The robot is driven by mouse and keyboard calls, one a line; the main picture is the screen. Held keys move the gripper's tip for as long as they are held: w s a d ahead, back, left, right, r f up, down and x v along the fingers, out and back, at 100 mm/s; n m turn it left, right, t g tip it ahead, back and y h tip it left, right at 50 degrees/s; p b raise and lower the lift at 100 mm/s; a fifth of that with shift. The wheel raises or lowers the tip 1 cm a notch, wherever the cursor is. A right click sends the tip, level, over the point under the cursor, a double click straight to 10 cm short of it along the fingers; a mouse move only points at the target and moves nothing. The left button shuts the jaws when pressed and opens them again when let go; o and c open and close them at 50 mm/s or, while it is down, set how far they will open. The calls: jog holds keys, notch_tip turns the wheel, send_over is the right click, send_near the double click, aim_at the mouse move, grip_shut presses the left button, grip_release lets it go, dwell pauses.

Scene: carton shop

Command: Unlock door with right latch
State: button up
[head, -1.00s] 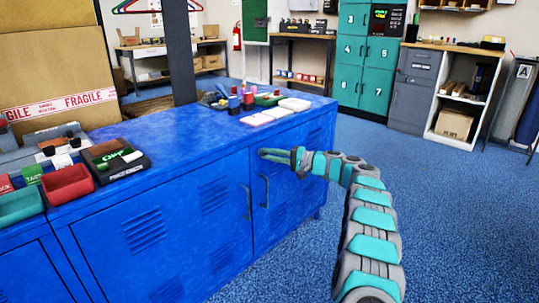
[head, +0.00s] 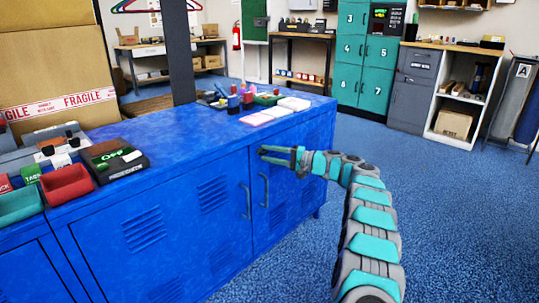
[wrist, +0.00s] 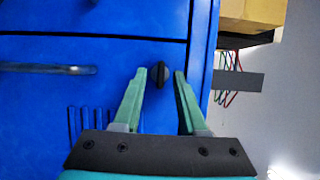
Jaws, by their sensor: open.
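In the head view my gripper (head: 263,154) is at the top of that door, above the handle, hiding that spot. In the wrist view, turned sideways, a small black latch knob (wrist: 160,77) lies between the tips of my open gripper (wrist: 161,72), with a gap to each finger. How deep the fingers reach around it I cannot tell. The handle (wrist: 45,68) shows at left.
The cabinet top holds a red bin (head: 68,184), a black box with a green display (head: 115,160), pale pads (head: 265,115) and small items. A large carton (head: 50,60) stands at back left. Blue floor at right is clear, with teal lockers (head: 363,60) beyond.

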jog(key=v, duration=0.7)
jog(key=shift+d+b, duration=0.3)
jog(key=shift+s, duration=0.1)
jog(key=s+a+r+n+g+h, duration=0.1)
jog(key=s+a+r+g, duration=0.15)
jog(key=s, duration=0.45)
jog(key=s+a+r+g+h, duration=0.1)
jog(key=s+a+r, duration=0.25)
jog(key=s, duration=0.45)
jog(key=s+n+g+h, duration=0.2)
jog(key=s+g+h, duration=0.15)
jog(key=s, duration=1.25)
jog(key=s+d+f+h, duration=0.3)
jog(key=s+d, duration=0.4)
jog(key=s, duration=0.4)
jog(key=s+d+f+h+p, duration=0.1)
jog(key=s+d+f+h, duration=0.3)
jog(key=s+d, duration=0.3)
jog(key=s+d+f+h, duration=0.4)
jog(key=s+d, duration=0.4)
jog(key=s, duration=0.6)
jog(key=shift+s+f+t+h, duration=0.15)
jog(key=shift+s+t+h, duration=0.15)
jog(key=shift+s+h, duration=0.15)
